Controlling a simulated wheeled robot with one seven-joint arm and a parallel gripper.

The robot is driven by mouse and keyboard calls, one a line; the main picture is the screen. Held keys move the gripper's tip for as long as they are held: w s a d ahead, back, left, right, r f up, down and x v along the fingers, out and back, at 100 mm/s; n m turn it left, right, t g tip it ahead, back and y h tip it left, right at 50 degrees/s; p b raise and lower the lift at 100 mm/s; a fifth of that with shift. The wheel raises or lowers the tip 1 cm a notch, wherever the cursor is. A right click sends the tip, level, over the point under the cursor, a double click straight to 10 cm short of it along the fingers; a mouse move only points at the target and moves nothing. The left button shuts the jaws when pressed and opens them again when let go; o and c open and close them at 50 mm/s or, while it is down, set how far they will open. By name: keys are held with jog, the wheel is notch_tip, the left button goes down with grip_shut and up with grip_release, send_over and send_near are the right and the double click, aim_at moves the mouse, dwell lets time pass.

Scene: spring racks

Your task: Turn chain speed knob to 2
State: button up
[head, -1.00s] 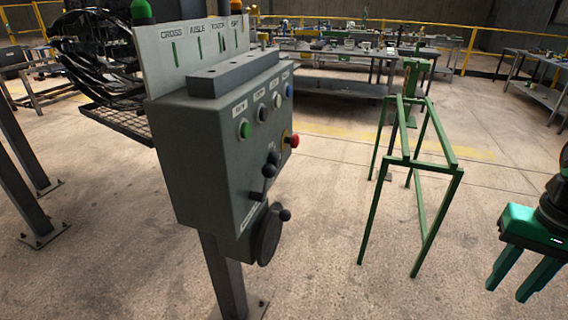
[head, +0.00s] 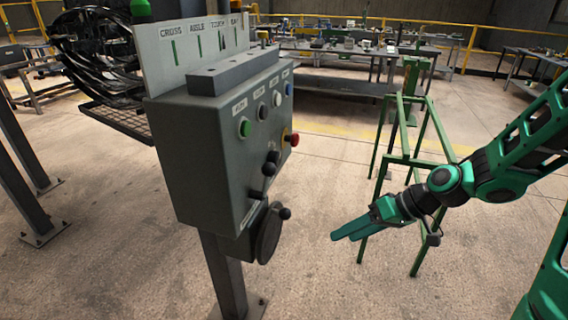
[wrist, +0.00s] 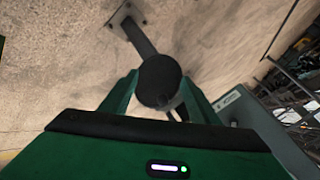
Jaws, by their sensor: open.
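The grey control box (head: 205,150) stands on a post at centre left in the head view. A dark round dial (head: 269,235) with a small ball handle sits low on its front face. A black lever (head: 268,170) with ball ends is above it. The small labels are unreadable, so I cannot tell which control is chain speed or its setting. My green gripper (head: 336,234) is open, right of the dial and apart from it, fingers pointing left. In the wrist view, a dark round disc (wrist: 160,80), probably the dial, appears between the open fingers.
A green button (head: 245,128), other buttons and a red knob (head: 293,139) line the box's upper front. A green frame stand (head: 375,190) is behind my arm. Cables (head: 95,50) hang at the left. The floor between gripper and box is clear.

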jog(key=w+a+r+t+y, duration=0.2)
jog(key=w+a+r+y, duration=0.3)
jog(key=a+r, duration=0.15)
jog(key=m+t+y, duration=0.1)
jog(key=t+y, duration=0.2)
send_near(279, 161)
jog(key=x, duration=0.8)
jog(key=shift+w+a, duration=0.15)
jog(key=shift+a, duration=0.15)
